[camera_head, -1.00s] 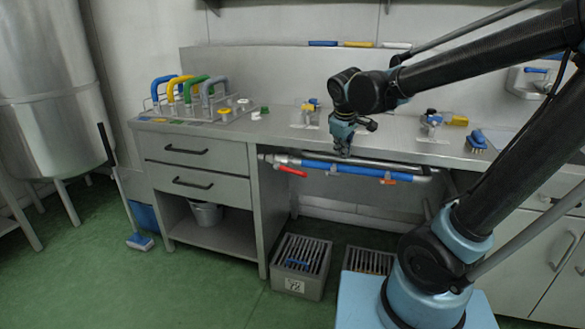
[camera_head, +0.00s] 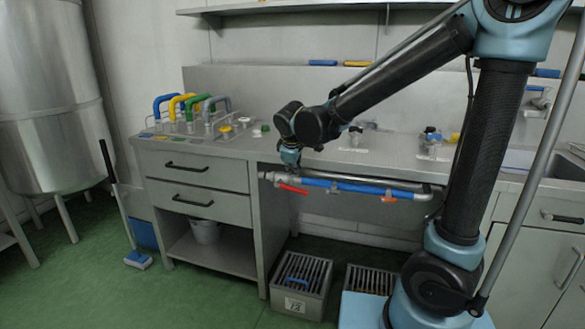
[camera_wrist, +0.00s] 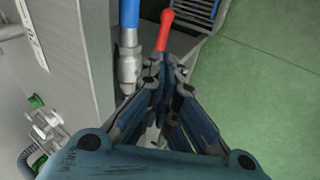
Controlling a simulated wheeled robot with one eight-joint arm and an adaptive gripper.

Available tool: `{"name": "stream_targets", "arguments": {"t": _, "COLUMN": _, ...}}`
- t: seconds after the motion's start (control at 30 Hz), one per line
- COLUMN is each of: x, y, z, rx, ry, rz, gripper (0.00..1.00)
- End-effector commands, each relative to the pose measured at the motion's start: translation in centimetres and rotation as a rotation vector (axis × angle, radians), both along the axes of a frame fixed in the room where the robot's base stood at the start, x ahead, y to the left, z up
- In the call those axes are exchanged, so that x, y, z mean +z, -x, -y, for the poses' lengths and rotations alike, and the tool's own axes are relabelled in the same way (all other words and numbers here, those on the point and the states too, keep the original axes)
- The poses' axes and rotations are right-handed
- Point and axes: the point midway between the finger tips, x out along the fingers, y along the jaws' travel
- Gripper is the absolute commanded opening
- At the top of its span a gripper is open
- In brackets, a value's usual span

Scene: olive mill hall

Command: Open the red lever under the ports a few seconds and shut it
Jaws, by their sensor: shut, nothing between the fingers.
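The red lever (camera_head: 293,189) sits at the left end of a blue pipe (camera_head: 330,183) under the counter's front edge. It points right and slightly down, roughly along the pipe. In the wrist view the red lever (camera_wrist: 165,30) stands just beyond my fingertips, beside the blue pipe (camera_wrist: 128,12) and its metal fitting (camera_wrist: 128,68). My gripper (camera_head: 290,171) is shut and empty, just above the lever's valve end in the head view. In the wrist view my gripper (camera_wrist: 164,68) hides the lever's lower end. I cannot tell whether they touch.
An orange handle (camera_head: 389,197) sits further right on the pipe. Ports (camera_head: 355,132) stand on the counter (camera_head: 385,155) above. Colored handles (camera_head: 190,106) stand at the counter's left. A drawer cabinet (camera_head: 200,187) is left of the pipe. Grated boxes (camera_head: 292,306) stand on the floor below.

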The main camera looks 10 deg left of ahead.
Motion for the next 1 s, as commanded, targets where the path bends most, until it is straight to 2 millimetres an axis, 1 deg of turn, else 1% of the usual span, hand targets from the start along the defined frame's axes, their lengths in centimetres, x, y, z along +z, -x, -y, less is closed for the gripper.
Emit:
{"name": "stream_targets", "arguments": {"t": 0.1, "x": -1.5, "y": -0.9, "z": -0.2, "rx": -0.002, "ry": 0.000, "rz": 0.000, "gripper": 0.00}}
{"name": "stream_targets", "arguments": {"t": 0.4, "x": -4.9, "y": -2.8, "z": -0.5, "rx": -0.003, "ry": -0.001, "rz": 0.000, "gripper": 0.00}}
{"name": "stream_targets", "arguments": {"t": 0.6, "x": -6.7, "y": -3.9, "z": -0.8, "rx": -0.002, "ry": -0.001, "rz": 0.000, "gripper": 0.00}}
{"name": "stream_targets", "arguments": {"t": 0.8, "x": -7.7, "y": -4.4, "z": -0.9, "rx": -0.002, "ry": -0.001, "rz": 0.000, "gripper": 0.00}}
{"name": "stream_targets", "arguments": {"t": 1.0, "x": -7.9, "y": -4.5, "z": -0.8, "rx": -0.002, "ry": -0.001, "rz": 0.000, "gripper": 0.00}}
